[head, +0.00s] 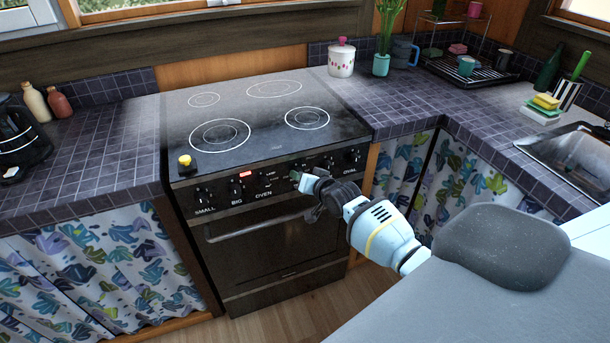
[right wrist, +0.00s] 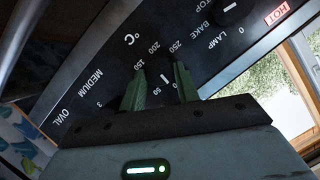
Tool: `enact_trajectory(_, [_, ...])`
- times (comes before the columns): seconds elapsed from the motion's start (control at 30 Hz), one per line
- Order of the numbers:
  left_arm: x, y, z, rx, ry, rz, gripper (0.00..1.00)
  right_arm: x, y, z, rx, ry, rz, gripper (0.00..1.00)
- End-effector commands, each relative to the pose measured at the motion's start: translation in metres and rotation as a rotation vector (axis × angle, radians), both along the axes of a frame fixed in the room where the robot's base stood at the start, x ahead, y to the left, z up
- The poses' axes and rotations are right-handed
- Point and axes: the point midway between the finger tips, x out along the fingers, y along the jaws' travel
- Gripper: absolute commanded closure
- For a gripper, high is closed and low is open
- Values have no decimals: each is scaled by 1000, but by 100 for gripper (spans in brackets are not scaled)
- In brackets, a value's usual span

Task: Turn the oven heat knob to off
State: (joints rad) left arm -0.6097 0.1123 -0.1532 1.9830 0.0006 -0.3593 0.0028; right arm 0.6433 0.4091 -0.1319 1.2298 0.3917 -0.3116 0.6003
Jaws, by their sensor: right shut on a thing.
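The oven (head: 270,240) stands in the middle of the head view, with its knobs along the front control panel. My right gripper (head: 300,179) reaches the panel from the right. In the right wrist view my right gripper (right wrist: 158,80) has its two green fingers on either side of the heat knob (right wrist: 164,79), shut on it. The knob sits in a dial marked °C with 0, 50, 150, 200 and 250. Its white line shows between the fingers. The fingers hide part of the dial. In the head view the gripper covers the knob. My left gripper is not in view.
Other knobs sit close by, such as the BAKE/LAMP knob (right wrist: 229,7). A red HOT sign (right wrist: 277,15) is lit on the panel. A yellow-topped timer (head: 185,163) stands on the cooktop's front left corner. The floor (head: 290,318) before the oven is clear.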

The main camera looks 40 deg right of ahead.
Motion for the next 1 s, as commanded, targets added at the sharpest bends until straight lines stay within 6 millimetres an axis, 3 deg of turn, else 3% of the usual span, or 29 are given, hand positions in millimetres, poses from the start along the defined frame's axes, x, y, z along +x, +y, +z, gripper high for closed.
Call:
enact_trajectory(0.47, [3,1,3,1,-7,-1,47,0,0,1,-22,2,1,91])
enact_trajectory(0.5, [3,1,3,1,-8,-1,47,0,0,1,-22,2,1,67])
enact_trajectory(0.67, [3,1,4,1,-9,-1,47,0,0,0,-21,2,1,47])
enact_trajectory(1.0, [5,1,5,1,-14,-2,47,-2,0,1,-18,3,0,47])
